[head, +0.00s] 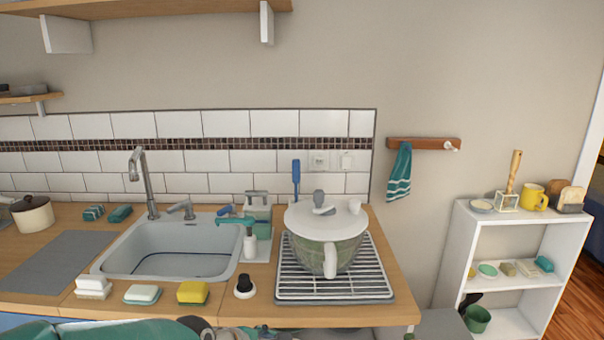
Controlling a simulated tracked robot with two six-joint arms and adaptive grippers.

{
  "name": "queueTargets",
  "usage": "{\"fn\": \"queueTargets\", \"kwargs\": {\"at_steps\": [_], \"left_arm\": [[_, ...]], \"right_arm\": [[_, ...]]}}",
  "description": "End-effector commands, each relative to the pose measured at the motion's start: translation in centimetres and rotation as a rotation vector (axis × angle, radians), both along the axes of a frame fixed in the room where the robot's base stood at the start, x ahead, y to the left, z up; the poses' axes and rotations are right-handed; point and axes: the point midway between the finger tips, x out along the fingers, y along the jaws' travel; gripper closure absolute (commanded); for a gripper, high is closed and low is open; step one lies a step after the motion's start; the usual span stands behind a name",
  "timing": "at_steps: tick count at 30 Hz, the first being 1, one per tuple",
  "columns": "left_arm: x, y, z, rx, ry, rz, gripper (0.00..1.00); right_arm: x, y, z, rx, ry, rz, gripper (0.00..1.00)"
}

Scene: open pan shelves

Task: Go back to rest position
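Neither gripper's fingers can be made out in the head view. Teal and dark rounded parts show along the bottom edge at the left and centre; they look like parts of my own arms, cut off by the frame. The task names no other object. A greenish pot (325,256) with a white lid (325,220) stands upright on a wire rack (335,291) on the wooden counter (393,262), with no gripper at it.
A sink (177,251) with a faucet (147,184) is set in the counter. A white soap dish, a yellow sponge (192,292) and a dark-topped knob-like item (244,287) line its front edge. A white shelf (514,243) stands at right. Shelves (150,8) hang above.

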Motion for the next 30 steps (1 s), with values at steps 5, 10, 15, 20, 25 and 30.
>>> {"fn": "queueTargets", "kwargs": {"at_steps": [5,10,15,20,25,30], "left_arm": [[-4.7,2.8,-13.4,0.254,0.004,-0.337,0.33],[-12.5,4.9,-23.2,0.411,-0.008,-0.724,0.33],[-19.7,5.5,-28.2,0.467,-0.056,-1.050,0.33],[-23.2,5.6,-29.8,0.479,-0.100,-1.211,0.33],[-23.6,5.7,-29.9,0.480,-0.106,-1.230,0.33],[-23.6,5.7,-29.9,0.480,-0.106,-1.230,0.33]], "right_arm": [[-1.1,-1.0,-8.0,0.121,0.157,-0.054,0.42],[-2.4,-3.0,-14.8,0.214,0.217,-0.162,0.42],[-3.9,-5.4,-19.8,0.233,0.224,-0.263,0.42],[-5.0,-6.8,-22.0,0.219,0.220,-0.310,0.42],[-5.2,-6.9,-22.3,0.216,0.219,-0.316,0.42],[-5.2,-6.9,-22.3,0.216,0.219,-0.316,0.42]]}}
